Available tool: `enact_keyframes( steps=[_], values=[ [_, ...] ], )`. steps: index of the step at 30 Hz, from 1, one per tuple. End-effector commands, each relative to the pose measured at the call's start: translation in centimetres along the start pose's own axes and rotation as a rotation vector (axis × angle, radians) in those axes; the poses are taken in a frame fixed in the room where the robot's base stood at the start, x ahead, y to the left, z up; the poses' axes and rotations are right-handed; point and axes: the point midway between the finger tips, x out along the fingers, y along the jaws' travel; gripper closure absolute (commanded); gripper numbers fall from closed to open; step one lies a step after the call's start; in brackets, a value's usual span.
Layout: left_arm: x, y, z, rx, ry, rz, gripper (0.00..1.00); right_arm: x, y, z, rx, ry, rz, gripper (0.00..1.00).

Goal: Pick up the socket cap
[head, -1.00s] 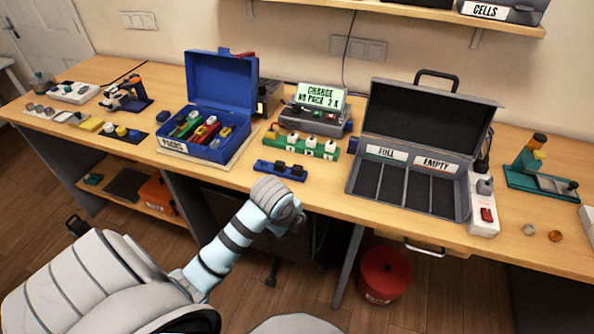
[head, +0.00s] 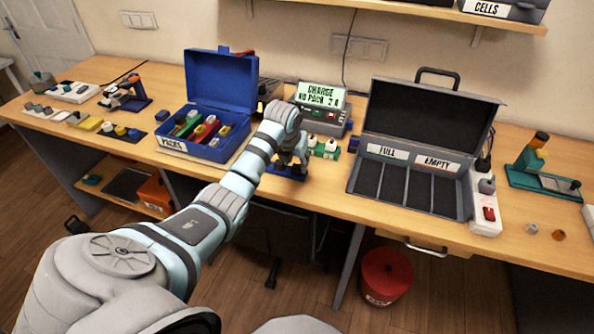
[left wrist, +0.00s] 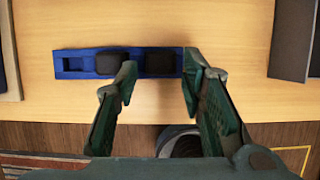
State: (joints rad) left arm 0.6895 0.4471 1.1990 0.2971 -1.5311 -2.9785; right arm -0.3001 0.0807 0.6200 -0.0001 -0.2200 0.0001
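A blue holder (left wrist: 72,62) lies on the table near its front edge, seen from above in the left wrist view. It has one empty slot at its left and two black socket caps, a left one (left wrist: 108,64) and a right one (left wrist: 160,64). My left gripper (left wrist: 160,72) is open, its fingertips on either side of the right cap; I cannot tell whether they touch it. In the head view my left gripper (head: 289,160) hangs over the blue holder (head: 276,171) and hides most of it and the caps. My right gripper is not in view.
A green strip with white knobs (head: 326,151) stands just behind the gripper, with a charger display (head: 320,96) beyond. A blue box of packs (head: 188,146) stands to the left. An open grey case (head: 352,185) stands to the right. The table's front edge is close.

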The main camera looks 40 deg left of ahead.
Motion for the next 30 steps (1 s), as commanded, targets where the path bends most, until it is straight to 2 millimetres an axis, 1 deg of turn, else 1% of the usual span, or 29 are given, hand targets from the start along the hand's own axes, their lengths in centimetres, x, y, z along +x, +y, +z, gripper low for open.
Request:
enact_keyframes(
  steps=[1,3,4,10,11,15,16,26,30],
  values=[
    [1.2,-0.1,0.0,-0.001,0.003,0.0,0.63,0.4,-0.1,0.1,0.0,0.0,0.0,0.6],
    [2.3,-0.1,-0.1,-0.001,0.002,0.0,0.63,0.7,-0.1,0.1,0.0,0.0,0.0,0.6],
    [2.5,-0.1,-0.1,0.0,0.001,0.0,0.63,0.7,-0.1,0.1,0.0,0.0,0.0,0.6],
    [2.6,-0.1,0.1,0.001,-0.001,0.0,0.63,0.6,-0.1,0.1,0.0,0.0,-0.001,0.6],
    [2.6,-0.1,0.1,0.0,-0.001,0.001,0.65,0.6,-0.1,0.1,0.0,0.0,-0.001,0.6],
    [2.6,-0.1,0.0,0.0,-0.001,0.001,0.87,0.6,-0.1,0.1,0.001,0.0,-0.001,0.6],
    [2.6,-0.1,0.0,0.0,-0.001,0.001,0.91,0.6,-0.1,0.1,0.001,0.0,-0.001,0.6],
    [2.5,0.0,0.1,0.0,-0.001,0.001,0.93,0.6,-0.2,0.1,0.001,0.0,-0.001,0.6],
    [1.8,0.0,0.5,0.0,-0.004,0.001,0.93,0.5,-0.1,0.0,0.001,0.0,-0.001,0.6]
  ],
)
